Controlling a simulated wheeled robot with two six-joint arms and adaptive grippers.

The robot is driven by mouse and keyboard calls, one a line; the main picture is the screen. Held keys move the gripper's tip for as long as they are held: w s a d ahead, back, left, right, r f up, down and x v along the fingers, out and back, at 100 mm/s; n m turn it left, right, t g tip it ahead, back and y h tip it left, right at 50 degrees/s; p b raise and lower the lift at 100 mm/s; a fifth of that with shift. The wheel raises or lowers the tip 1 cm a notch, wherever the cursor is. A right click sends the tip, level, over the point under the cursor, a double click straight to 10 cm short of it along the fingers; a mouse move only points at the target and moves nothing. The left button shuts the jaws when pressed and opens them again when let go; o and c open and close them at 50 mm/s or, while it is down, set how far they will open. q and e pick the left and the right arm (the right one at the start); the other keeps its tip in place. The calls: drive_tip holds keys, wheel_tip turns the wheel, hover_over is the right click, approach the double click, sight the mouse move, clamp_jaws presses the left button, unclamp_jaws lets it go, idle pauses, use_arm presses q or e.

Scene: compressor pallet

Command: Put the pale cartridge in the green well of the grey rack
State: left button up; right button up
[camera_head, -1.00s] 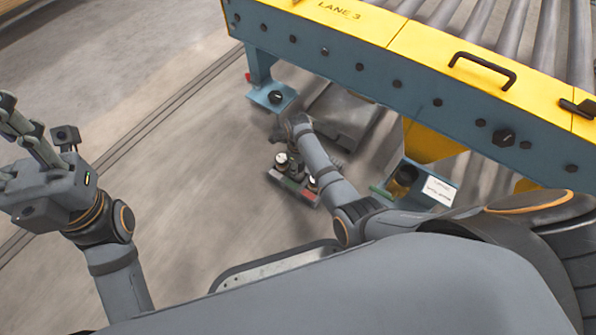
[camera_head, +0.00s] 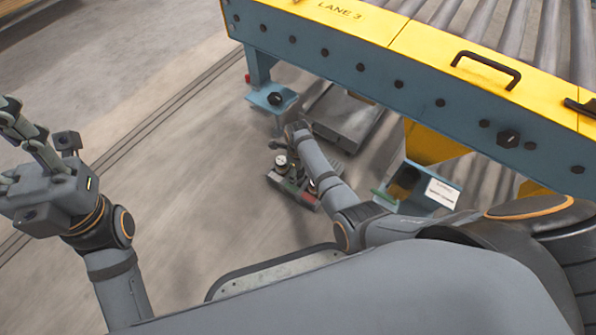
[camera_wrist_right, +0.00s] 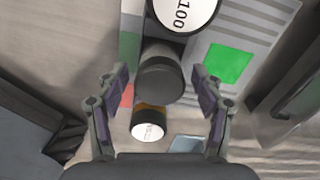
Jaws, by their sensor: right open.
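The grey rack (camera_head: 275,181) sits low by the conveyor, partly hidden by my right arm; it also shows in the right wrist view (camera_wrist_right: 262,22). A bright green square, the green well (camera_wrist_right: 228,63), lies right of the cylinders. A large white-topped cylinder marked 100 (camera_wrist_right: 183,10) stands at the top; a smaller white-topped one with an orange-brown band (camera_wrist_right: 148,130) is lower. I cannot tell which is the pale cartridge. My right gripper (camera_wrist_right: 163,88) is open, its fingers either side of a dark grey cylinder (camera_wrist_right: 160,82), apart from it. My left gripper (camera_head: 14,140) is open, empty, partly cut off.
A yellow and blue roller conveyor (camera_head: 385,60) crosses the upper right. A blue bin with a white label (camera_head: 420,185) is right of my right arm. A grey low platform (camera_head: 345,118) lies behind the rack. The floor left of the rack is clear.

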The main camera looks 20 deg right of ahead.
wheel_tip(320, 180, up, 12)
drive_tip(key=p, duration=0.7)
